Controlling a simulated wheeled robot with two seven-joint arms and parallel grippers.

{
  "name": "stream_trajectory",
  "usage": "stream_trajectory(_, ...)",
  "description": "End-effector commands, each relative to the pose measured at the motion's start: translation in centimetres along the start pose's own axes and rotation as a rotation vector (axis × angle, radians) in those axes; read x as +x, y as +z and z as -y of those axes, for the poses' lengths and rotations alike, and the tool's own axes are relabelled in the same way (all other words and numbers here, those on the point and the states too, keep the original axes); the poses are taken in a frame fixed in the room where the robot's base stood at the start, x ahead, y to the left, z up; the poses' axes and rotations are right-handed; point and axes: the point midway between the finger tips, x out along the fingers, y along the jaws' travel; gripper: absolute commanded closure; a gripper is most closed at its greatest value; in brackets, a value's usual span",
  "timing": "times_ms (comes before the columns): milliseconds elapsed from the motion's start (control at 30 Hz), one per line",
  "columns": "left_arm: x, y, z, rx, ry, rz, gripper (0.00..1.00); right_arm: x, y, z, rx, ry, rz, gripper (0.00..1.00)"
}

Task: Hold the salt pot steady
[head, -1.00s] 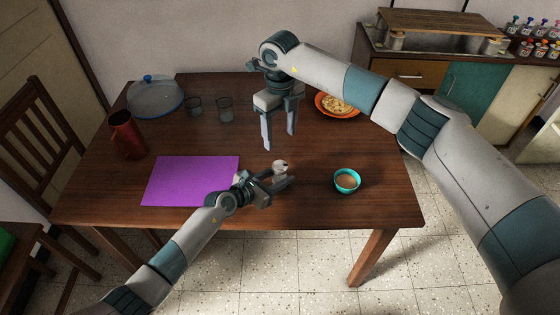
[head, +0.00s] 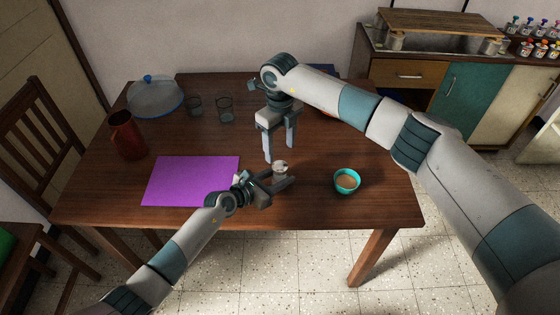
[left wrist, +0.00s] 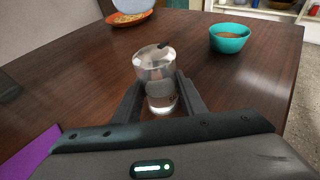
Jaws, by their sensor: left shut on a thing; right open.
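The salt pot (head: 280,167), small and clear with a shiny top, stands upright near the table's front middle. In the left wrist view the salt pot (left wrist: 160,75) is between the two dark fingers, with pale contents low inside. My left gripper (head: 279,181) is shut on it from the front left; it also shows in the left wrist view (left wrist: 157,100). My right gripper (head: 279,154) is open, pointing down, with its fingertips just above and behind the salt pot. I cannot tell whether they touch it.
A purple mat (head: 190,180) lies to the left. A teal bowl (head: 346,187) with brown contents stands right of the salt pot. A red jug (head: 127,135), two glasses (head: 225,109) and a domed dish (head: 155,98) stand further back. An orange plate (left wrist: 118,19) shows in the left wrist view.

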Motion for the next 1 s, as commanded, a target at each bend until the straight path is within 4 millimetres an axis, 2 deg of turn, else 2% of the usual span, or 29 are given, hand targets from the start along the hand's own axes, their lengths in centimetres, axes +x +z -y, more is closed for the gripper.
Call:
stream_trajectory(200, 0.0, 0.0, 0.0, 0.000, 0.000, 0.000, 0.88, 3.8, 0.0, -0.1, 0.001, 0.003, -0.001, 0.42)
stream_trajectory(400, 0.0, 0.0, 0.0, 0.000, 0.000, 0.000, 0.88, 6.0, 0.0, 0.0, 0.002, 0.002, 0.000, 0.42)
stream_trajectory(833, 0.0, 0.0, 0.0, 0.000, 0.000, 0.000, 0.88, 6.8, 0.0, 0.0, 0.001, 0.000, 0.001, 0.42)
stream_trajectory(867, 0.0, 0.0, 0.0, 0.000, 0.000, 0.000, 0.88, 6.8, 0.0, 0.0, 0.001, 0.000, 0.001, 0.45)
stream_trajectory(1000, 0.0, 0.0, 0.0, 0.000, 0.000, 0.000, 0.88, 6.8, 0.0, 0.0, 0.001, 0.000, 0.001, 0.78)
